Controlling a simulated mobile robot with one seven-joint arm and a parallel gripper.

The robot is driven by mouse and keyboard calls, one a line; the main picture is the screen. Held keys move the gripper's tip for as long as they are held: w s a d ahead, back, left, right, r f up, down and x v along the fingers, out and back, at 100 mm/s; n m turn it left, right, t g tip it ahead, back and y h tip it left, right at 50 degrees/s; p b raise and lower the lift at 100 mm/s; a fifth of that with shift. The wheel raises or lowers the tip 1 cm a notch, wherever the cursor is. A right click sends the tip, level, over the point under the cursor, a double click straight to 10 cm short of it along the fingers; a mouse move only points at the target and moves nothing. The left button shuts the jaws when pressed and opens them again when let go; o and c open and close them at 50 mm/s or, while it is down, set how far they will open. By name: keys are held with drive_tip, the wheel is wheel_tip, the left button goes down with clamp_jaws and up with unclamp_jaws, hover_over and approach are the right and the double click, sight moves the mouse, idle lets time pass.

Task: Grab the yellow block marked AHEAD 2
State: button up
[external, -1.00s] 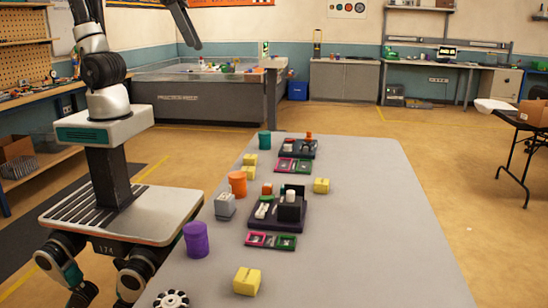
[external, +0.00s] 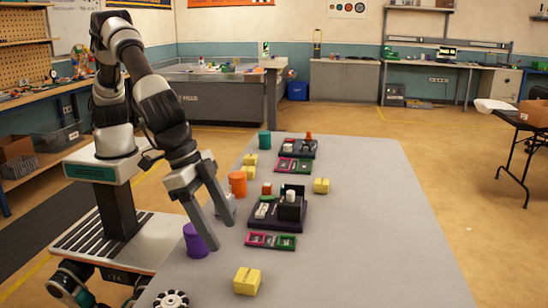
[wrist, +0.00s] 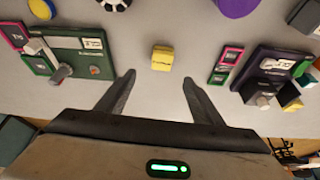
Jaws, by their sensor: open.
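Several yellow blocks stand on the grey table; I cannot read any marking on them. The nearest yellow block (external: 246,281) is at the front of the table, and it appears to be the yellow block (wrist: 162,58) in the wrist view. Two more are further back left, one yellow block (external: 250,159) behind another yellow block (external: 248,171). Another yellow block (external: 321,185) is right of the dark tray. My gripper (external: 221,236) is open and empty above the table. In the wrist view the nearest block lies just beyond my open fingertips (wrist: 159,79), apart from them.
A purple cylinder (external: 195,240) and a wheel (external: 171,299) stand at the left edge. A dark tray (external: 293,222) with parts and a pink-green strip (external: 271,240) lie mid-table. A green tray (wrist: 70,45) shows in the wrist view. The table's right side is clear.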

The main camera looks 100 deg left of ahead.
approach(244, 275)
drive_tip(key=x, duration=0.4)
drive_tip(key=shift+w+d+f+b, duration=0.2)
drive_tip(key=shift+w+f+b, duration=0.05)
drive_tip(key=shift+f+b, duration=0.05)
drive_tip(key=x, duration=0.4)
drive_tip(key=shift+a+f, duration=0.15)
drive_tip(key=shift+a, duration=0.05)
drive_tip(key=shift+w+f, duration=0.2)
drive_tip(key=shift+f, duration=0.3)
drive_tip(key=c, duration=1.3)
